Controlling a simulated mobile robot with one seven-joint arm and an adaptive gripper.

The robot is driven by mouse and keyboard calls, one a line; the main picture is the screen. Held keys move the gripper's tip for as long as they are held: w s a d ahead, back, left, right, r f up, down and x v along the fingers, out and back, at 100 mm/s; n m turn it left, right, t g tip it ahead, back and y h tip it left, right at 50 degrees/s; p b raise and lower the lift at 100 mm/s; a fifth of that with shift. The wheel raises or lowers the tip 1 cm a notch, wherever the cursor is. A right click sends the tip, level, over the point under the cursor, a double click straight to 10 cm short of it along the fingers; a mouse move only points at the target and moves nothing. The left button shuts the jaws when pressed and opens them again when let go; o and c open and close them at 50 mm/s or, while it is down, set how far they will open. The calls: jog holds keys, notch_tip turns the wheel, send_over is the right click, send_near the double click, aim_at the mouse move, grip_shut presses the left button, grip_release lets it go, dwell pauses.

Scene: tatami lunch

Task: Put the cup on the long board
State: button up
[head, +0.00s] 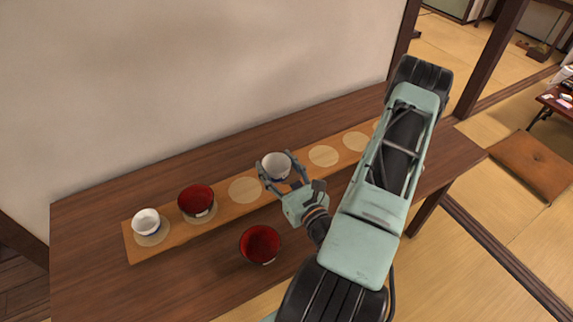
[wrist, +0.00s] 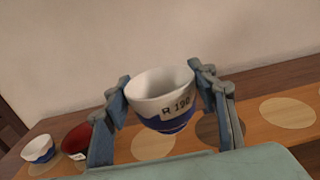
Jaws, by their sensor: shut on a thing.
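My gripper (head: 275,162) is shut on a white cup (head: 276,167) with a blue lower part. In the wrist view the cup (wrist: 160,98) is upright between the two fingers and bears dark lettering that starts with R. The long board (head: 222,211) is a light wooden strip with a row of pale round spots. The held cup is over the board's middle. A dark shadow lies on a spot beside it in the wrist view, and the cup looks slightly above the board. The gap under it is hard to judge.
On the board's left end stand another white-and-blue cup (head: 146,221) and a red bowl (head: 196,199). A second red bowl (head: 260,243) stands on the dark table (head: 96,272) in front of the board. Pale spots to the right, such as one spot (head: 323,156), are bare. A wall rises behind.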

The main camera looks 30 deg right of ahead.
jog(key=w+d+f+b, duration=0.4)
jog(key=w+d+b, duration=0.1)
jog(key=b, duration=1.1)
jog(key=shift+w+d, duration=0.3)
jog(key=shift+w, duration=0.15)
jog(key=shift+w+f+b, duration=0.1)
jog(key=shift+b, duration=0.35)
jog(key=w+d+f, duration=0.1)
jog(key=w+d+f+b, duration=0.1)
jog(key=f, duration=0.1)
jog(key=w+d+f, duration=0.1)
jog(key=f, duration=0.1)
jog(key=shift+w+d, duration=0.1)
jog(key=shift+d, duration=0.05)
jog(key=shift+w+d+f+b, duration=0.1)
jog(key=shift+f+b, duration=0.15)
jog(key=shift+f, duration=0.4)
jog(key=shift+w+d+f+b, duration=0.1)
jog(key=shift+f+b, duration=0.1)
jog(key=shift+f, duration=0.95)
jog(key=shift+f, duration=0.15)
jog(key=o, duration=1.3)
